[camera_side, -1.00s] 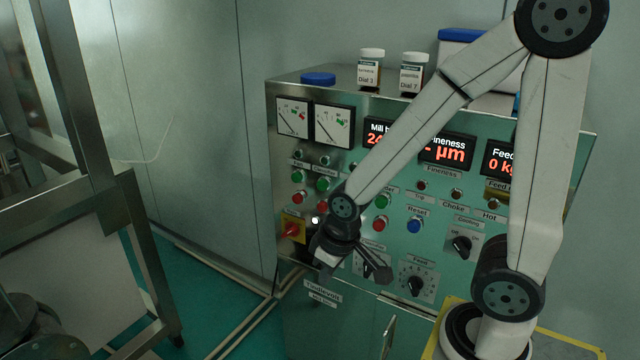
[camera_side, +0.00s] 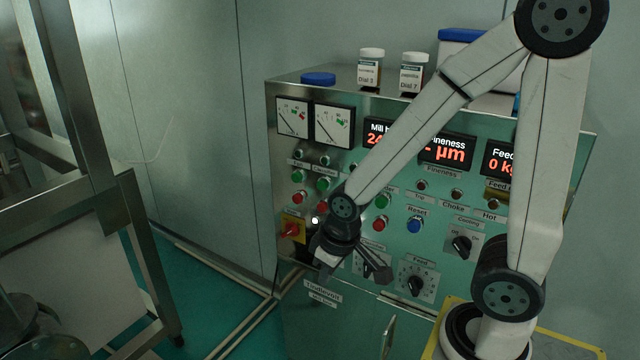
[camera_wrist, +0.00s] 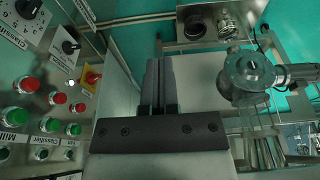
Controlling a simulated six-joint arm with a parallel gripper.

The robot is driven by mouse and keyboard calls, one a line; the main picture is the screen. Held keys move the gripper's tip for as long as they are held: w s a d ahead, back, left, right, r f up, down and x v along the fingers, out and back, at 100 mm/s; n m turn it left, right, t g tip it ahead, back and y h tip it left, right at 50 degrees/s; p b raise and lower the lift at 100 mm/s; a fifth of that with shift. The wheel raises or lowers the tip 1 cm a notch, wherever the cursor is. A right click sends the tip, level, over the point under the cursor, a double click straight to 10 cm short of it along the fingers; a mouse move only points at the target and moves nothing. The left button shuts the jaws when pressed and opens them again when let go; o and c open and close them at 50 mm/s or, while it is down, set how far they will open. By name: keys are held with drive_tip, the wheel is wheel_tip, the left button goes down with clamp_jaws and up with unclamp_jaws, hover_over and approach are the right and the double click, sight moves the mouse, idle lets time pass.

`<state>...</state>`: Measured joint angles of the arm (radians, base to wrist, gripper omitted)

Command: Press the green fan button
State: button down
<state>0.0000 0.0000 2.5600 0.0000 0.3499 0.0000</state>
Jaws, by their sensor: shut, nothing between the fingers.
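The green fan button (camera_side: 297,177) sits at the left of the control cabinet's front, above a red button. In the wrist view it (camera_wrist: 74,129) is at the lower left, the rightmost of a row of green buttons. My gripper (camera_side: 381,272) is in front of the panel, lower than the fan button and to its right, apart from it. In the wrist view my gripper's fingers (camera_wrist: 158,64) are together and empty, pointing up the picture, with the button panel off to their left.
Other green buttons, classifier (camera_side: 323,184) and mill (camera_side: 381,201), are to the right of the fan button. A yellow-backed red switch (camera_side: 291,229) is below it. Rotary dials (camera_side: 416,284) are lower right. A steel frame (camera_side: 130,215) stands left, with open floor between.

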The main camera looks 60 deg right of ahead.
sight(296, 178)
drive_tip(key=shift+w, duration=0.1)
drive_tip(key=w+d+n+t+h, duration=0.15)
drive_tip(key=w+d+t, duration=0.25)
drive_tip(key=w, duration=0.7)
drive_tip(key=w+d+t+h, duration=0.3)
drive_tip(key=w+t, duration=0.2)
drive_tip(key=w, duration=0.7)
drive_tip(key=w+d+h, duration=0.2)
drive_tip(key=d+h, duration=0.5)
drive_tip(key=d, duration=0.1)
drive_tip(key=shift+w+d+f+t, duration=0.15)
drive_tip(key=shift+w+f+t, duration=0.1)
drive_tip(key=shift+w+t, duration=0.15)
drive_tip(key=shift+d+m+h, duration=0.15)
drive_tip(key=shift+m+h, duration=0.1)
drive_tip(key=d, duration=0.8)
drive_tip(key=shift+d, duration=0.25)
drive_tip(key=shift+d, duration=0.1)
idle(0.9)
drive_tip(key=shift+d, duration=0.3)
